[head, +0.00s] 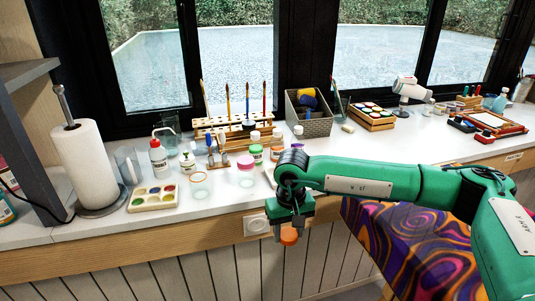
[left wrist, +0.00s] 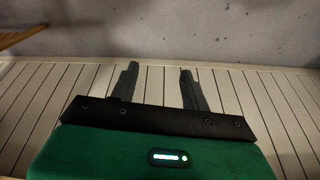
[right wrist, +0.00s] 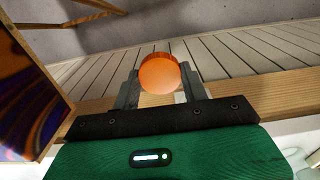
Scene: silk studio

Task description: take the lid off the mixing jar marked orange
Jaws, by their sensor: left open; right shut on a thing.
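My right gripper (head: 290,226) is shut on an orange lid (head: 289,237), held in front of the counter's front edge. In the right wrist view the round orange lid (right wrist: 158,76) sits between the fingertips of the gripper (right wrist: 160,70). An orange ring (head: 198,177) shows on the left part of the counter; I cannot tell whether it is an open jar's rim or a mark. A pink-lidded jar (head: 246,164) and a green-lidded jar (head: 256,153) stand to its right. My left gripper (left wrist: 159,70) is open and empty in its wrist view, facing wall panelling; it is not in the head view.
A palette (head: 153,197), a paper towel roll (head: 87,165) and a white bottle with a red cap (head: 158,160) stand at the left. A brush rack (head: 232,126) and a grey basket (head: 312,124) stand behind.

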